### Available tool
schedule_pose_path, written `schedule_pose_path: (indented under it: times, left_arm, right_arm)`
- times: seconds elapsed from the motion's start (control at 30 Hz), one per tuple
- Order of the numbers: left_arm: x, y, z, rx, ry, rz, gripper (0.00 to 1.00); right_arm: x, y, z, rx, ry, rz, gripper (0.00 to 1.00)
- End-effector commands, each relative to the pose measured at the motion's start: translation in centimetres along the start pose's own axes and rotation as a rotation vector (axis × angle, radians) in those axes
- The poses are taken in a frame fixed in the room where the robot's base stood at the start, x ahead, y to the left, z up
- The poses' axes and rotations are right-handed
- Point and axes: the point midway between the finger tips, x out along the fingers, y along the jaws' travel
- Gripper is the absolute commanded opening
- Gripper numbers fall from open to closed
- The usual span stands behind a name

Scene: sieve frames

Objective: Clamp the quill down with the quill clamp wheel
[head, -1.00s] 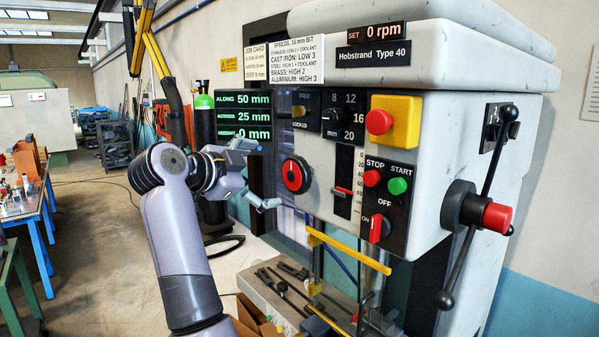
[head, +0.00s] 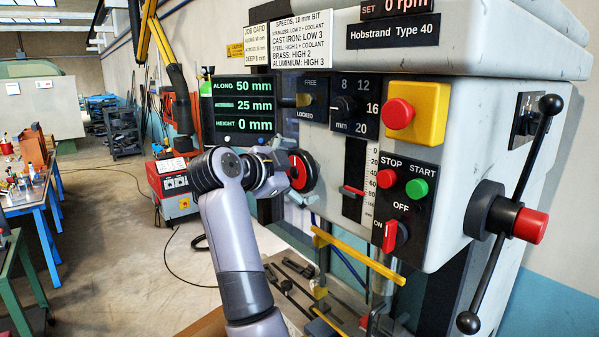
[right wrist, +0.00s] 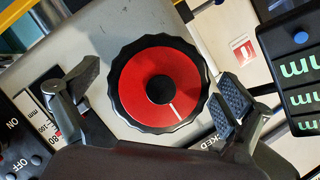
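The quill clamp wheel (head: 307,170) is a round red knob with a black knurled rim on the front of the drill press. My right gripper (head: 278,175) is right at its left side in the head view. In the right wrist view the wheel (right wrist: 150,110) faces the camera, with a white line on its red face pointing to the lower right. My right gripper's fingers (right wrist: 158,84) are spread on opposite sides of it, with a visible gap at the left finger. A FREE/LOCKED indicator plate (head: 312,84) sits above the wheel. My left gripper is not in view.
To the right are the switch panel (head: 403,210), a yellow-backed red button (head: 416,112) and a lever handle (head: 538,150). A green readout (head: 243,109) hangs at the left. A yellow bar (head: 360,255) is below.

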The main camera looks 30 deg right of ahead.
Motion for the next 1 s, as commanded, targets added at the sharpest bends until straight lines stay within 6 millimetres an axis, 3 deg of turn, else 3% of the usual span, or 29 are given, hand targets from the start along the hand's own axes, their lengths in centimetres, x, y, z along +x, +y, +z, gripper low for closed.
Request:
schedule_pose_path:
  times: [0.7,1.0]
  left_arm:
    - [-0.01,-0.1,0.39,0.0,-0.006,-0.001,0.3]
    - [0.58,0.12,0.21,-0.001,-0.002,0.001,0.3]
  right_arm:
    - [-0.03,-0.02,-0.01,0.001,0.0,0.0,0.5]
    - [-0.03,0.09,0.12,0.031,-0.001,-0.013,0.49]
